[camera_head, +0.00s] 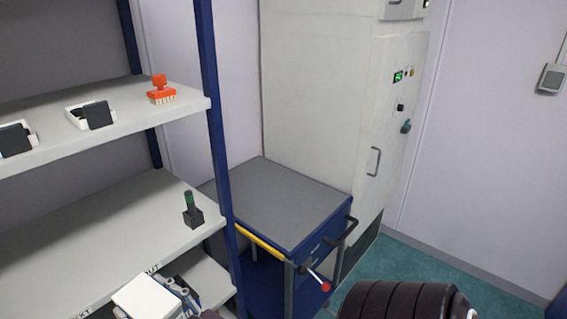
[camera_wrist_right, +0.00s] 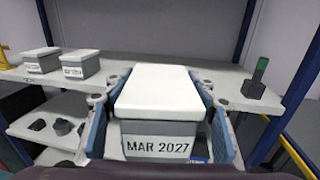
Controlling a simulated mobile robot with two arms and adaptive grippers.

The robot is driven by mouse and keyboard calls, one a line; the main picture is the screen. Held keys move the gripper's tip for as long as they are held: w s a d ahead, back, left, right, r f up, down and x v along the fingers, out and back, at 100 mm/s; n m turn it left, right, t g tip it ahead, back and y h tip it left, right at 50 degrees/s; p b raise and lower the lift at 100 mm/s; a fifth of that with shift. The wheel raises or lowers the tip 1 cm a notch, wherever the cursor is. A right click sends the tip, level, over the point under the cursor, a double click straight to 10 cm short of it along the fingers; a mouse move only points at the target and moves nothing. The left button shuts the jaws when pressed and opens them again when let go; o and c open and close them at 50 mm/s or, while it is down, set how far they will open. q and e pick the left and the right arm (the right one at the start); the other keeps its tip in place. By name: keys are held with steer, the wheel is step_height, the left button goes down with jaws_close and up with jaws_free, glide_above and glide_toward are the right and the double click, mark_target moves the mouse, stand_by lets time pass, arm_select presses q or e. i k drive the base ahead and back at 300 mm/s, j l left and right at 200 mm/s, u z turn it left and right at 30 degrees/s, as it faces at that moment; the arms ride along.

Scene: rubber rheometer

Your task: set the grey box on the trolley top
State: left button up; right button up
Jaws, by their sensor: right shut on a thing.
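The grey box (camera_wrist_right: 160,130) has a white lid and a front label reading MAR 2027. My right gripper (camera_wrist_right: 160,112) is shut on it, with one blue-padded finger along each side. In the head view the white lid of the box (camera_head: 147,297) and part of the right gripper (camera_head: 182,292) show at the bottom left, in front of the shelves. The trolley top (camera_head: 285,205) is a flat grey surface, bare, to the right of the shelves and apart from the box. My left gripper is not in view.
A blue shelf post (camera_head: 218,150) stands between the shelves and the trolley. A yellow bar (camera_head: 262,243) runs along the trolley's near edge. A green-topped black tool (camera_head: 192,212) stands on the middle shelf. A white cabinet (camera_head: 320,100) rises behind the trolley.

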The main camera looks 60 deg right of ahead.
mark_target(296, 207)
steer(key=l+z, duration=0.3)
steer(key=z, duration=0.2)
steer(key=i+l+z, duration=0.15)
steer(key=z, duration=0.3)
steer(key=i+l, duration=0.2)
steer(key=l, duration=0.2)
steer(key=i+l, duration=0.2)
steer(key=l, duration=0.2)
steer(key=i+l, duration=0.2)
steer(key=l, duration=0.25)
